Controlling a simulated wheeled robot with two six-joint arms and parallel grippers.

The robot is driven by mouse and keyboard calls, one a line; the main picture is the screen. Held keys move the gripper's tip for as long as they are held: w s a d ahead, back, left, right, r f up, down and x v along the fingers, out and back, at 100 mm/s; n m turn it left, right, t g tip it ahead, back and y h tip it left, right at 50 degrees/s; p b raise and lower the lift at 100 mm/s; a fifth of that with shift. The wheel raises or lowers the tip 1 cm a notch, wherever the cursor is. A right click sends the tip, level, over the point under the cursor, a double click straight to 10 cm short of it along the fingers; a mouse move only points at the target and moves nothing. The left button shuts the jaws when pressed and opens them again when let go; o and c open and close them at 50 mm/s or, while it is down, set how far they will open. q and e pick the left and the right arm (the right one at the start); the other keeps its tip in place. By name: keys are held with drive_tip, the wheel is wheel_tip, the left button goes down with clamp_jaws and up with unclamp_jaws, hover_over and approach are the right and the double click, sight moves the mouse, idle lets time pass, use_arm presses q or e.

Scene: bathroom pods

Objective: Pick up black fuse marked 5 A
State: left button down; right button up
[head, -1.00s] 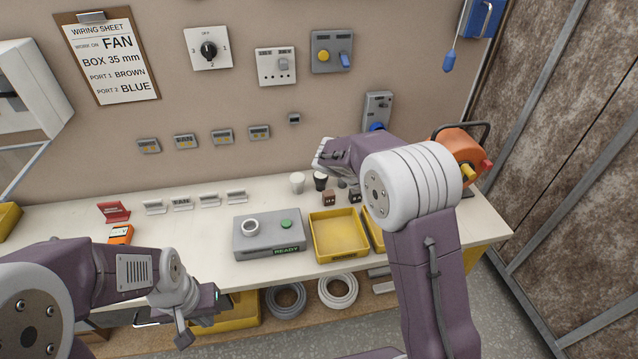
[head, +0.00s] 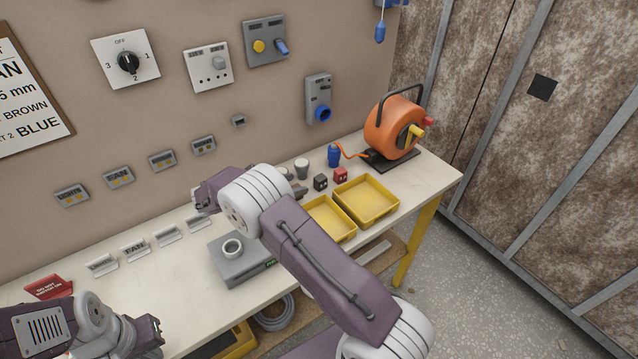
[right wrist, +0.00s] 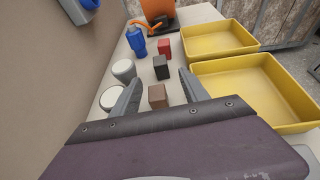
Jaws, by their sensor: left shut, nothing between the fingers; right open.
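The black fuse (head: 320,182) is a small dark block standing on the bench between the red fuse (head: 340,175) and my right arm. In the right wrist view the black fuse (right wrist: 160,67) is ahead of my right gripper (right wrist: 161,80), roughly centred between its spread fingertips. A brown fuse (right wrist: 157,95) is nearer, between the open fingers in the picture; I cannot tell whether it touches them. No marking is readable. My right gripper holds nothing; its fingers are not clear in the head view. My left gripper (head: 150,337) is shut and empty at the bench's front left.
Two yellow trays (head: 393,205) lie right of the fuses. Pale round caps (right wrist: 124,70) and a blue plug (right wrist: 136,42) stand left and beyond. An orange cable reel (head: 393,128) is at the far end. A grey box (head: 232,268) stands further left.

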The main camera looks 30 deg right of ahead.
sight(316, 180)
drive_tip(key=x, duration=0.9)
drive_tip(key=shift+s+a, duration=0.1)
clamp_jaws()
